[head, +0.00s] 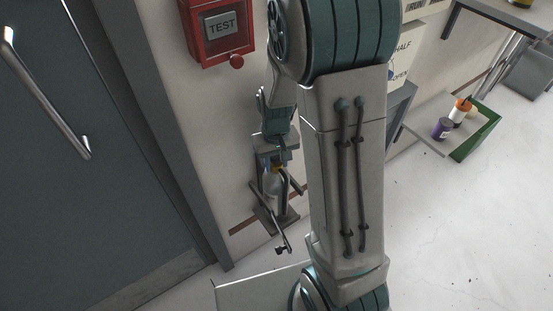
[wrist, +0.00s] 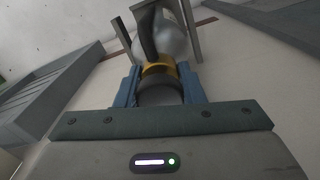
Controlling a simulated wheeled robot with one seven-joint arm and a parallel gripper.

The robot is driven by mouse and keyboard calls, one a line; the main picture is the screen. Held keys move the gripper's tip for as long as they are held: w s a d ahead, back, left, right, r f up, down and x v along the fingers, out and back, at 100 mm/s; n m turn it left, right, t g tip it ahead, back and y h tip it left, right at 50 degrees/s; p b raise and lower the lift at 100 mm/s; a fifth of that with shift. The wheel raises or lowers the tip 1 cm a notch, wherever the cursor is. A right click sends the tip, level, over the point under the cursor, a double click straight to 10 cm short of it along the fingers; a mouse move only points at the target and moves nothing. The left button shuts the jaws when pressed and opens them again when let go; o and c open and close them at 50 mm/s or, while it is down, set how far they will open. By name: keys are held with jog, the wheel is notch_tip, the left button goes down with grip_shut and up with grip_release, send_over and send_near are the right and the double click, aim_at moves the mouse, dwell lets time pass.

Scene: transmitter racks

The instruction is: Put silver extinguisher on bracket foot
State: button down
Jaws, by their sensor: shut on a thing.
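The silver extinguisher (head: 271,184) is low by the wall in the head view, partly hidden by my arm. In the wrist view the silver extinguisher (wrist: 176,44) shows a rounded body and a yellow band at its neck. My gripper (wrist: 160,82) is shut on its neck end, with one blue finger on each side. In the head view my gripper (head: 273,155) is above the body, pointing down. The grey bracket (head: 287,217) stands around the extinguisher's lower part, with bars beside it. Whether the extinguisher's bottom touches the bracket foot is hidden.
A blue-grey door (head: 95,150) with a long handle is at left. A red TEST box (head: 218,32) hangs on the wall above. A rod with a black end (head: 283,248) sticks out in front of the bracket.

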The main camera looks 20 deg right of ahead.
jog(key=shift+w+f, duration=0.1)
jog(key=shift+w, duration=0.05)
jog(key=c, duration=0.9)
grip_release()
jog(key=shift+c, duration=0.2)
notch_tip(320, 180, up, 7)
jog(key=shift+f+p, duration=0.1)
jog(key=shift+p, duration=0.7)
jog(key=shift+s+r, duration=0.2)
jog(key=shift+r, duration=0.45)
jog(key=s+r+t, duration=0.1)
jog(key=s+r, duration=0.7)
jog(key=s, duration=0.5)
jog(key=shift+s+r+m+t, duration=0.3)
jog(key=shift+r+t, duration=0.1)
